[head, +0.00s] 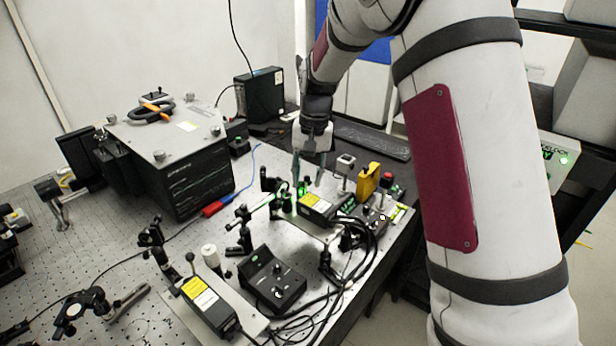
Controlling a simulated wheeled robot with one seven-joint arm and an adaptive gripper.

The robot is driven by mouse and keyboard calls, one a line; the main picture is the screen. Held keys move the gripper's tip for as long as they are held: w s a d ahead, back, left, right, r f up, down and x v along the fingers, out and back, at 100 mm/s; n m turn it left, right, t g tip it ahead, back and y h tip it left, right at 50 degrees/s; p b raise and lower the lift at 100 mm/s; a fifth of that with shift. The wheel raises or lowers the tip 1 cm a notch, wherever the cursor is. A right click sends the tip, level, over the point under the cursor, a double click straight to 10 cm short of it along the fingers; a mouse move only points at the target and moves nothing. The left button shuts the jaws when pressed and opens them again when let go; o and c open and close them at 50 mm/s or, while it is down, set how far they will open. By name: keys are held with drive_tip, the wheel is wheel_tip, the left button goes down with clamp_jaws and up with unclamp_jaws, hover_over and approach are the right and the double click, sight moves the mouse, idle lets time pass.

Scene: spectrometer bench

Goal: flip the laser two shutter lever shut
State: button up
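My gripper (308,178) points down at the back of the bench, with its two fingers apart and no object visible between them. It is just above the front end of a black laser box with a yellow label (313,205). Green light glows on the bench and parts below my fingers. A second black laser box with a yellow label (204,298) stands at the front, with a small ball-topped lever (191,262) upright near its far end. I cannot read which laser is number two. The lever of the back laser is hidden or too small to make out.
A black controller (272,280) and loose black cables lie between the lasers. Small optic mounts (240,225) stand beside a green beam. A yellow block (368,180) and a red-button box (386,185) are right of my gripper. A large grey instrument (170,150) stands left.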

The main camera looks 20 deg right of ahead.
drive_tip(key=shift+f, duration=0.45)
clamp_jaws()
drive_tip(key=shift+s+a+r+h+p, duration=0.1)
drive_tip(key=shift+s+a+h+p, duration=0.15)
drive_tip(key=shift+a+h+p, duration=0.15)
drive_tip(key=shift+s+a+t+h+p, duration=0.1)
drive_tip(key=shift+t+h+p, duration=0.4)
drive_tip(key=shift+t, duration=0.1)
unclamp_jaws()
